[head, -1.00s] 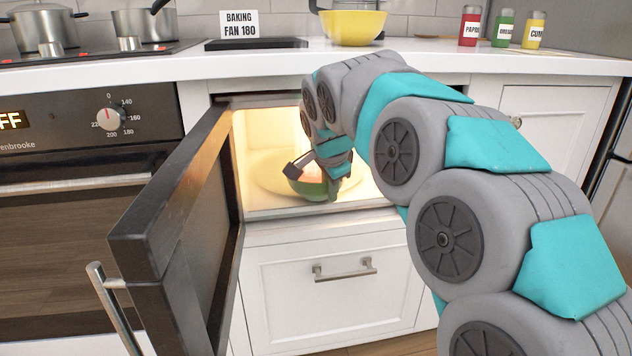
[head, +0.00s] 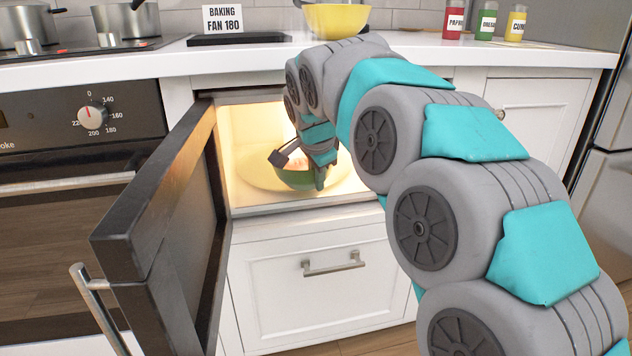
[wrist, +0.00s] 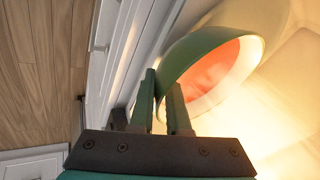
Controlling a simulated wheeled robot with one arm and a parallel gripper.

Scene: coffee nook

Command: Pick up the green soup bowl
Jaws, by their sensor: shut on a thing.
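The green soup bowl (head: 294,180), with reddish-orange contents, is inside the lit, open microwave (head: 222,170), over its round plate (head: 250,178). My gripper (head: 319,178) reaches in from above and is shut on the bowl's rim at its right side in the head view. In the wrist view the two fingers (wrist: 163,92) are at the near edge of the bowl (wrist: 205,50), which looks tilted there because of the camera angle. My gripper hides part of the bowl. I cannot tell whether its base touches the plate.
The dark microwave door (head: 165,220) stands open at the left. The cavity walls and the counter (head: 420,72) above are close around my arm. A white drawer (head: 300,300) is below. A yellow bowl (head: 337,21) and spice jars stand on the counter.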

